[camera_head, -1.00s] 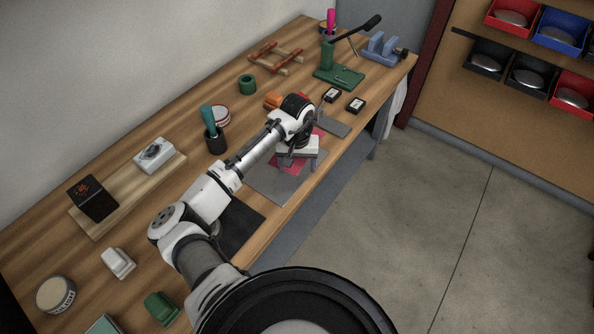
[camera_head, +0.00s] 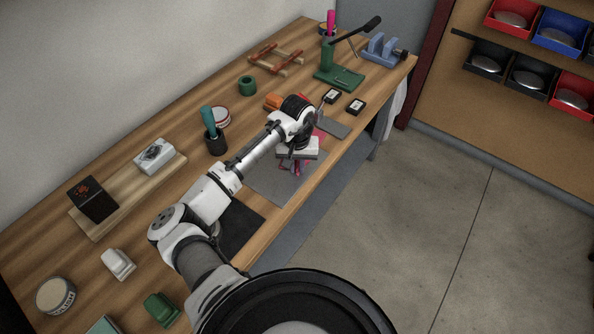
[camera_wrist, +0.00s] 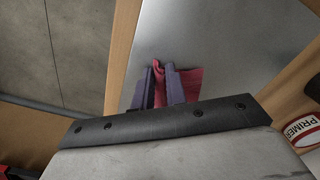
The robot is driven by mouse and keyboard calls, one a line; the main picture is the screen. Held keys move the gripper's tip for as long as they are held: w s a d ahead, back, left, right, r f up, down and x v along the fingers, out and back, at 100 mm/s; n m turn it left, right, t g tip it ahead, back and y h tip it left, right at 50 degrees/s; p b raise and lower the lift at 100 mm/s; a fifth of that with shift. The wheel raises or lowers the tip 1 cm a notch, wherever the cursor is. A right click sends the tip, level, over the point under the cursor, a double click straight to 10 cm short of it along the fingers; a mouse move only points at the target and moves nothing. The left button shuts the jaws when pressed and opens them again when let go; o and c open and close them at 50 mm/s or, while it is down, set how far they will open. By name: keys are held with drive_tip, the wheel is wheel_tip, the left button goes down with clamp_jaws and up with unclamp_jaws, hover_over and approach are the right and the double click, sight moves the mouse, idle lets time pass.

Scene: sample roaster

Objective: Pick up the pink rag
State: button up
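The pink rag (camera_wrist: 191,83) is bunched between the two fingers of my gripper (camera_wrist: 160,72) in the wrist view, and part of it shows to the right of them. The gripper is shut on the rag above the grey mat (camera_head: 262,180) near the bench's front edge. My wrist hides part of the rag, and I cannot tell whether it is clear of the mat.
A dark grey flat piece (camera_head: 332,125) and two small black boxes (camera_head: 356,105) lie to the right. A green press (camera_head: 340,75) stands farther back. A black cup (camera_head: 215,141) with a teal-handled tool stands left of my arm. The floor in front is open.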

drive_tip(key=shift+s+f, duration=0.1)
clamp_jaws()
wheel_tip(320, 180, up, 12)
drive_tip(key=p, duration=0.6)
drive_tip(key=shift+p, duration=0.35)
wheel_tip(320, 180, up, 9)
